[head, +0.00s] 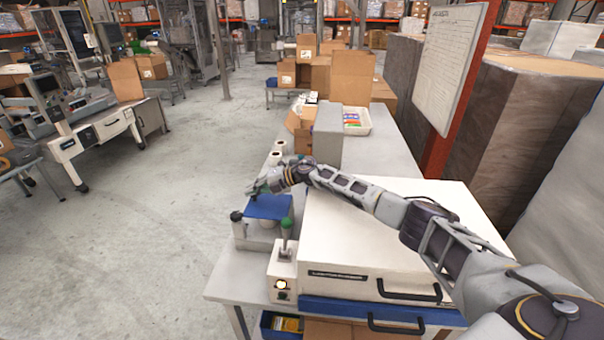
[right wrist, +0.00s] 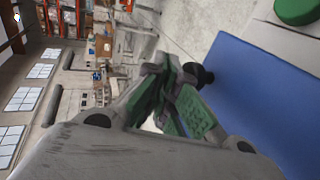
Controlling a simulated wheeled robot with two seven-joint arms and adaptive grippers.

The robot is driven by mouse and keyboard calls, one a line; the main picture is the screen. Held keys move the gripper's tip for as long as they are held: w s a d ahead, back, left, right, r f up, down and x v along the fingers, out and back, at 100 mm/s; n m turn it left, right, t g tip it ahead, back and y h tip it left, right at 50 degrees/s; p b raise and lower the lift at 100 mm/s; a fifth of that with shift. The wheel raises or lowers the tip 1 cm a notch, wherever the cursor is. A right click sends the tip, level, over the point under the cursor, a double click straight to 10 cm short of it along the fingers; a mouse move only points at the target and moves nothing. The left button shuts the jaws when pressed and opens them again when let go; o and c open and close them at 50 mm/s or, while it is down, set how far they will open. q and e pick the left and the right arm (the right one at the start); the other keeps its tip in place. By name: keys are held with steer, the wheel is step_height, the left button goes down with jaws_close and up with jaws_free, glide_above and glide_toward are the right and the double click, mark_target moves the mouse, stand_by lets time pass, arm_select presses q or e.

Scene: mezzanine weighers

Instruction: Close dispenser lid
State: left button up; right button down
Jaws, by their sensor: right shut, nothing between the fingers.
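The dispenser (head: 253,240) is a small pale unit on the near left of the bench. Its flat blue lid (head: 268,207) appears raised, with a whitish rounded part showing below its front edge; I cannot tell its exact angle. My right gripper (head: 257,187) is at the lid's far left edge. In the right wrist view the gripper (right wrist: 180,92) has its green-padded fingers shut and empty, and the lid (right wrist: 262,95) fills the right side. I cannot tell whether the fingers touch it. My left gripper is in neither view.
A white sealing machine (head: 390,240) with black handles stands right of the dispenser, under my right arm. A green-topped lever (head: 287,226) stands between them. White rolls (head: 277,153), a grey box (head: 327,135) and cartons (head: 352,78) stand farther back. Open floor lies left of the bench.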

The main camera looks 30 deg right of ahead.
steer(key=shift+f, duration=0.1)
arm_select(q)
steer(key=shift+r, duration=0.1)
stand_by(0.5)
arm_select(e)
steer(key=shift+d+r+p, duration=0.1)
steer(key=shift+r+p, duration=1.4)
steer(key=shift+r, duration=0.5)
steer(key=shift+w+r, duration=0.1)
steer(key=shift+r, duration=0.25)
arm_select(q)
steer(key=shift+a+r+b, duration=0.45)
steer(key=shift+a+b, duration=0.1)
steer(key=shift+b, duration=0.45)
arm_select(e)
step_height(320, 180, up, 9)
steer(key=shift+d+r, duration=0.15)
steer(key=shift+d, duration=0.1)
steer(key=shift+w, duration=0.1)
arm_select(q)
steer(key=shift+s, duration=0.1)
